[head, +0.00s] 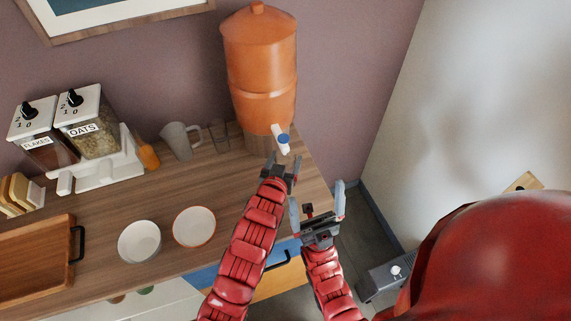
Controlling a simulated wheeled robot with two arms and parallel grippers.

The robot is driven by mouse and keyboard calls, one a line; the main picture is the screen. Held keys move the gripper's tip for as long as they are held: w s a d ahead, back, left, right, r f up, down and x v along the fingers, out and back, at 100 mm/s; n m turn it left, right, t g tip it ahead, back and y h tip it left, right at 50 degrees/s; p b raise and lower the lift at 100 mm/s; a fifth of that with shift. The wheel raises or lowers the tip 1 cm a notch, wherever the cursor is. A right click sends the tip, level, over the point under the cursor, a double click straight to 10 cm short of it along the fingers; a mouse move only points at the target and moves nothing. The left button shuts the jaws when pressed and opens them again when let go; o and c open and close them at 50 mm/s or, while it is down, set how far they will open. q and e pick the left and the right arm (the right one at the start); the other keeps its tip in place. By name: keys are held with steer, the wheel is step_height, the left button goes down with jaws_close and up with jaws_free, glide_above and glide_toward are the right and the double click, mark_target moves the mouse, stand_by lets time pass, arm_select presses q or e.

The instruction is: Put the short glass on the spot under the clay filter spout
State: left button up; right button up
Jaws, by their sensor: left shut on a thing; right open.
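The orange clay filter (258,70) stands on a wooden base at the back right of the counter. Its white spout (278,137) with a blue knob points toward me. My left gripper (282,160) is just below and in front of the spout. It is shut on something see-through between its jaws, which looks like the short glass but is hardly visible. The spot under the spout is hidden by this gripper. My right gripper (317,200) is open and empty, lower and to the right, in front of the counter's edge.
A clear glass (219,135) and a grey mug (180,141) stand left of the filter. Two bowls (139,241) (194,226), a wooden tray (35,260) and the cereal dispensers (88,122) are further left. The counter between bowls and filter is clear.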

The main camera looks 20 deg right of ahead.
arm_select(q)
steer(key=shift+f+p, duration=1.05)
steer(key=shift+f, duration=0.55)
steer(key=shift+f+b, duration=0.3)
steer(key=o, duration=1.4)
steer(key=shift+r+p, duration=0.25)
steer(key=shift+p, duration=0.05)
steer(key=shift+s+a+f+b, duration=0.1)
steer(key=shift+s+a+b, duration=0.05)
steer(key=shift+s+b, duration=0.15)
steer(key=b+v, duration=0.3)
steer(key=v, duration=0.8)
steer(key=shift+s+a+b, duration=0.1)
steer(key=shift+s+b, duration=0.1)
steer(key=shift+b, duration=0.15)
